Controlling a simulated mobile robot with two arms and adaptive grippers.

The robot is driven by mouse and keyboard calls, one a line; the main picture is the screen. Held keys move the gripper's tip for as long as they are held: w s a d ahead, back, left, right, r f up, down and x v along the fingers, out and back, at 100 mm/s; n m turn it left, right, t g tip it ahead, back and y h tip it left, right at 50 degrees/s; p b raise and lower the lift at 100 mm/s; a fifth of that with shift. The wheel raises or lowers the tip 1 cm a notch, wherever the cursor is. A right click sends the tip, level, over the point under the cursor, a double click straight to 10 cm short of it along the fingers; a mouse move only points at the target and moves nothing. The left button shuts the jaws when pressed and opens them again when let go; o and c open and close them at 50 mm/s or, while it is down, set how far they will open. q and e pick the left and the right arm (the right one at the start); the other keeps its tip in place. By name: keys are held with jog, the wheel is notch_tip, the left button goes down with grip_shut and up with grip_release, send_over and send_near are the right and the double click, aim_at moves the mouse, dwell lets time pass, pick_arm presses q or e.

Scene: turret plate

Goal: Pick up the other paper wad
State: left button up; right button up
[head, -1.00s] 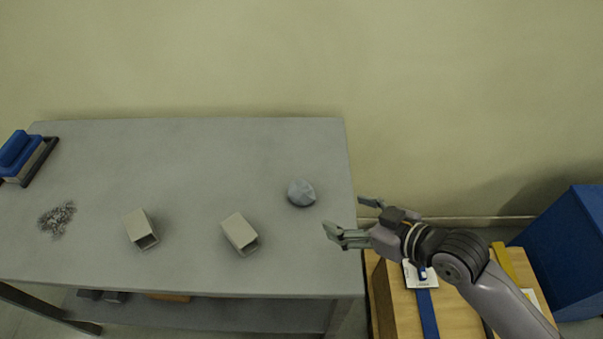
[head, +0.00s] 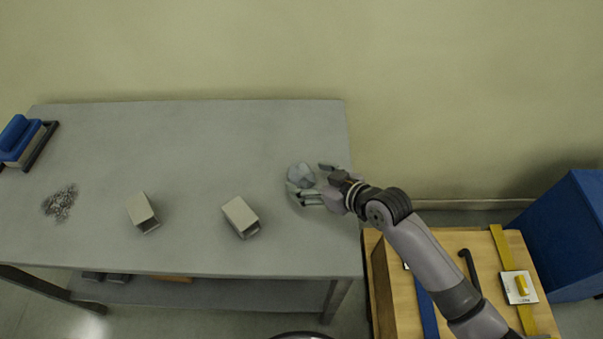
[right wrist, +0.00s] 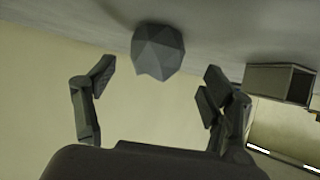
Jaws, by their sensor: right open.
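A grey-blue faceted paper wad (head: 300,174) lies on the grey table (head: 210,140), near its right end. It also shows in the right wrist view (right wrist: 158,50), just beyond the fingertips and between their lines. My right gripper (head: 310,183) reaches in from the right over the table's right end. In the right wrist view its two fingers (right wrist: 158,82) stand apart with nothing between them. One finger partly covers the wad's near side in the head view. My left gripper is not in view.
Two open-ended beige box pieces (head: 241,217) (head: 143,213) stand left of the wad. A pile of grey shavings (head: 60,202) and a blue-topped item (head: 18,140) are at the table's left. Right of the table are a wooden surface (head: 450,245) and a blue bin (head: 570,235).

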aim_at(308, 175)
jog(key=x, duration=0.3)
jog(key=shift+w+d, duration=0.1)
jog(key=shift+w, duration=0.3)
jog(key=shift+w+a+f, duration=0.35)
jog(key=shift+a+f, duration=0.05)
jog(key=c, duration=0.9)
jog(key=shift+r, duration=0.15)
